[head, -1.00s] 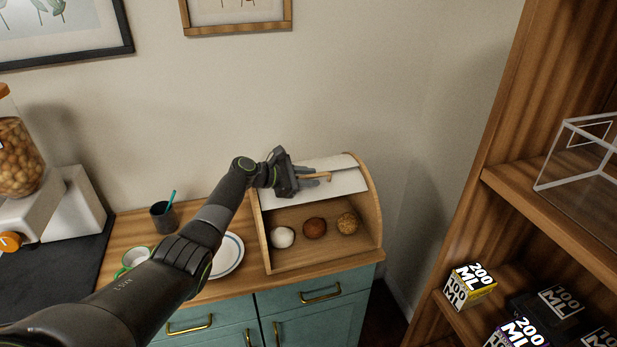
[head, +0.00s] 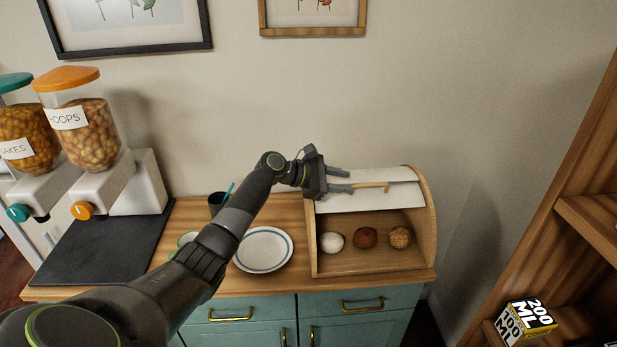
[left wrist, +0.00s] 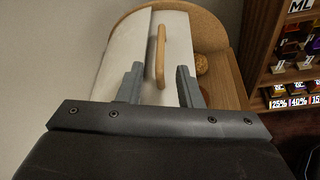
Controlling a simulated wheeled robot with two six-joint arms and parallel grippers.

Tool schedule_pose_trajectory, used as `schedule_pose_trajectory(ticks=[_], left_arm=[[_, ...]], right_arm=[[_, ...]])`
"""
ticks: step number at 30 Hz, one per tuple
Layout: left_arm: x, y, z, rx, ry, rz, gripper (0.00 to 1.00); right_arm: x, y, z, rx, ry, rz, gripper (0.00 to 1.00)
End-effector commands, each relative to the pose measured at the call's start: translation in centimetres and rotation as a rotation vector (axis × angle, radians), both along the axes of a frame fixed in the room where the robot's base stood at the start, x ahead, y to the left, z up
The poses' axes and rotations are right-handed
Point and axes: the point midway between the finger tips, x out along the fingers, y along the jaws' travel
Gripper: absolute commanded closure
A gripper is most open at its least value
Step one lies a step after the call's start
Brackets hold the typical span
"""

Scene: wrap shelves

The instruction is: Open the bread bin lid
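The wooden bread bin (head: 430,225) stands on the counter. Its white lid (head: 390,199) is rolled up to the upper part, and the front is open below it. A light bun (head: 332,240), a dark brown bun (head: 365,238) and a seeded bun (head: 401,238) show inside. The lid's wooden handle (head: 374,187) also shows in the left wrist view (left wrist: 160,50). My left gripper (head: 351,180) is open at the left of the handle. In the left wrist view, its fingers (left wrist: 159,70) are apart, with the handle lying ahead between their lines. My right gripper is not in view.
A white plate (head: 264,249) and a dark cup (head: 217,202) stand left of the bin. Cereal dispensers (head: 80,130) stand farther left on a dark mat (head: 105,240). A wooden shelf (head: 590,235) with boxes (head: 527,320) is at the right.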

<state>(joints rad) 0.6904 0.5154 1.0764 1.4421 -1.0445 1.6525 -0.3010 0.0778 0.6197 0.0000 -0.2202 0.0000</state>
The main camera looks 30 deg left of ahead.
Motion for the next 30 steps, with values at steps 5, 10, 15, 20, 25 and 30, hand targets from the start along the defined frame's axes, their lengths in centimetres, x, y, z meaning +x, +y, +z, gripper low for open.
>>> schedule_pose_trajectory(ticks=[5,10,15,20,25,30], left_arm=[[-2.5,2.6,1.0,0.007,-0.001,0.000,0.67],[-4.6,4.8,2.1,0.006,0.001,0.001,0.67],[-5.8,6.0,2.9,0.003,0.000,0.002,0.67],[-6.2,6.4,3.2,0.000,0.001,0.001,0.67],[-6.2,6.4,3.3,0.000,0.001,0.001,0.67],[-6.2,6.4,3.3,0.000,0.001,0.001,0.67]], right_arm=[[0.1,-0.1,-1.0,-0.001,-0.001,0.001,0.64],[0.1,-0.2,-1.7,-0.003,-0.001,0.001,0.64],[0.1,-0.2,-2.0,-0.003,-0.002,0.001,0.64],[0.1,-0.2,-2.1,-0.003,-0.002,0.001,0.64],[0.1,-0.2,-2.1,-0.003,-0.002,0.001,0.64],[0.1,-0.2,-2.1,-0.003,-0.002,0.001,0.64]])
